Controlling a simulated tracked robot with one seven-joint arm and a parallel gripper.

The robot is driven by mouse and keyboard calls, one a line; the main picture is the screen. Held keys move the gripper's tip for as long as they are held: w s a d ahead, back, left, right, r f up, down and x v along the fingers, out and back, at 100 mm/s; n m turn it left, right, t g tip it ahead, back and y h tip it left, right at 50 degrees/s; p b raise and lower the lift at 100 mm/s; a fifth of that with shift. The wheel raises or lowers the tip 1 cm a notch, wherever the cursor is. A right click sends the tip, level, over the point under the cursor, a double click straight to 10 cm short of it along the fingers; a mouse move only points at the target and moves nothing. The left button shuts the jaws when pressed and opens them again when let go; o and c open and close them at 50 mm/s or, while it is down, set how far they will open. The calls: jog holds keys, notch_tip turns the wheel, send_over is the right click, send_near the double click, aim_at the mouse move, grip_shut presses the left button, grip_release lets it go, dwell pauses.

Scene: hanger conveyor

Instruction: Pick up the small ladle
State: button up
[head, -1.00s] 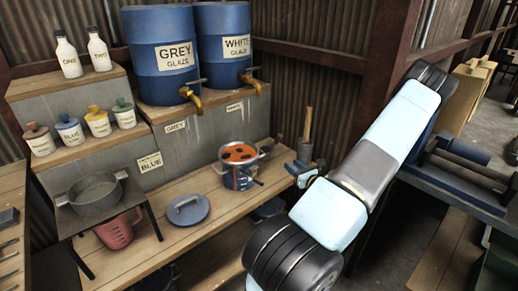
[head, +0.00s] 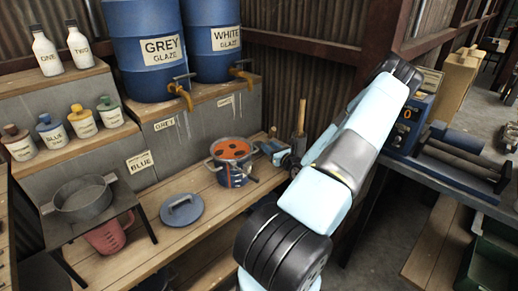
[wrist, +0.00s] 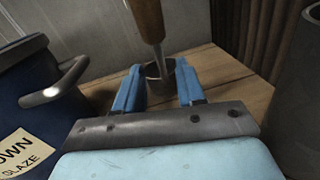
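The small ladle (wrist: 148,22) has a wooden handle, a thin metal shaft and a small metal cup (wrist: 159,82). In the wrist view it stands roughly upright on the wooden bench. My gripper (wrist: 158,74) has its two blue fingers spread apart, one on each side of the cup. Whether either finger touches the cup is not clear. In the head view my gripper (head: 277,151) is low over the bench, right of the pot, and its arm and fingers hide most of the ladle. A small brown tip, likely the ladle's handle (head: 272,132), shows just behind it.
A blue glaze pot (head: 235,168) with a metal handle stands close left of my gripper. A grey cylinder (wrist: 297,110) holding a wooden-handled tool (head: 301,117) is close on the right. A round lid (head: 181,209) lies on the bench. Glaze drums (head: 145,50) stand above.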

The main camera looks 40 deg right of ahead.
jog(key=shift+w+d+r, duration=0.15)
jog(key=shift+w, duration=1.15)
jog(key=shift+w+d+r, duration=0.15)
jog(key=shift+w, duration=1.1)
jog(key=shift+c, duration=0.5)
grip_shut()
